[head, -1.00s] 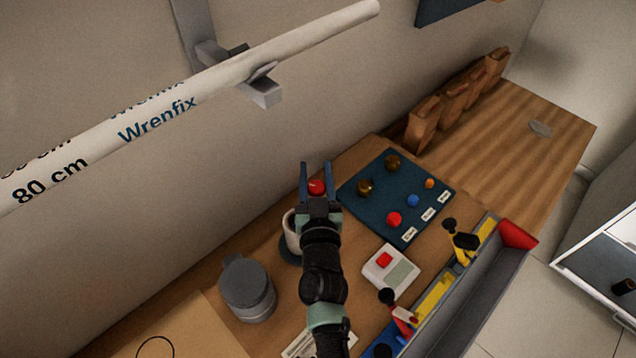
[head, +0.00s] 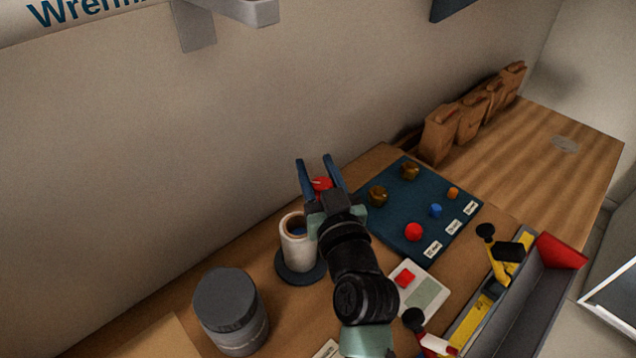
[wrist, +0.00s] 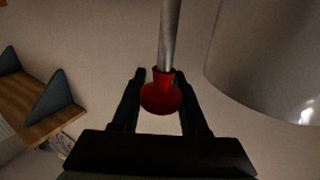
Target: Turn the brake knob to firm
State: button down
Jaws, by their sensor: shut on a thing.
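A round red knob on a thin metal rod shows in the wrist view (wrist: 160,98), between the two fingers of my gripper (wrist: 160,76). In the head view the red knob (head: 322,185) shows between the blue fingers of my gripper (head: 314,163), near the wall. My gripper is shut on this knob. No "firm" mark is readable on or near it, so I cannot tell its setting. Part of the knob is hidden by the fingers and wrist in the head view.
A white cylinder on a dark round base (head: 298,252) stands left of my gripper. A grey lidded jar (head: 232,318) is nearer. A blue board (head: 399,222) with coloured and brass knobs lies right. A grey tray (head: 520,310) is at the bench's front. Paper bags (head: 440,135) stand behind.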

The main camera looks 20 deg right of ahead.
jog(key=shift+r, duration=0.15)
jog(key=c, duration=0.6)
grip_release()
jog(key=shift+c, duration=0.2)
jog(key=shift+o, duration=1)
jog(key=shift+s, duration=0.15)
jog(key=s+a+b, duration=0.1)
jog(key=s+b, duration=0.1)
jog(key=s, duration=1)
jog(key=shift+s+a, duration=0.35)
jog(key=shift+a, duration=0.05)
